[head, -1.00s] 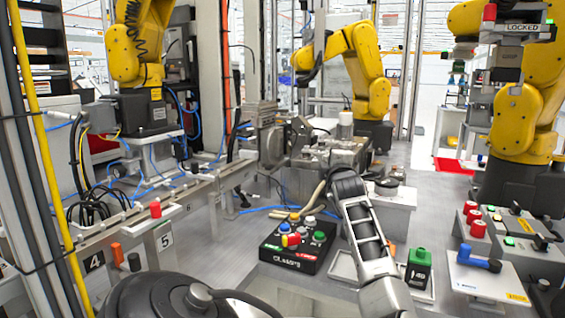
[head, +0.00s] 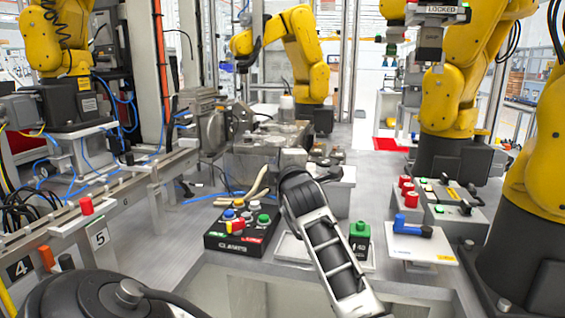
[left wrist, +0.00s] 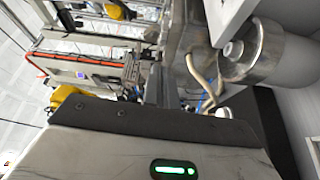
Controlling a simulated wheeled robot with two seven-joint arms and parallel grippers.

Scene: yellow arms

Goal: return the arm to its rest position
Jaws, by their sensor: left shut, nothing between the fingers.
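One of my arms (head: 327,245) reaches up from the bottom centre of the head view, with grey and black links and a dark rounded joint at its top. Another dark rounded part of my body fills the bottom left corner. No gripper fingers show in the head view. In the left wrist view, my left gripper (left wrist: 150,125) shows as a large grey housing with a dark front edge and a lit green bar. It is shut and empty, and its fingertips are not distinct. My right gripper is in neither current view.
A black button box (head: 240,228) stands left of my arm. A green block (head: 359,240) and a white board with a blue handle (head: 412,230) stand right of it. Yellow robot arms (head: 292,50) stand at the back and right. A rail (head: 100,215) runs along the left.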

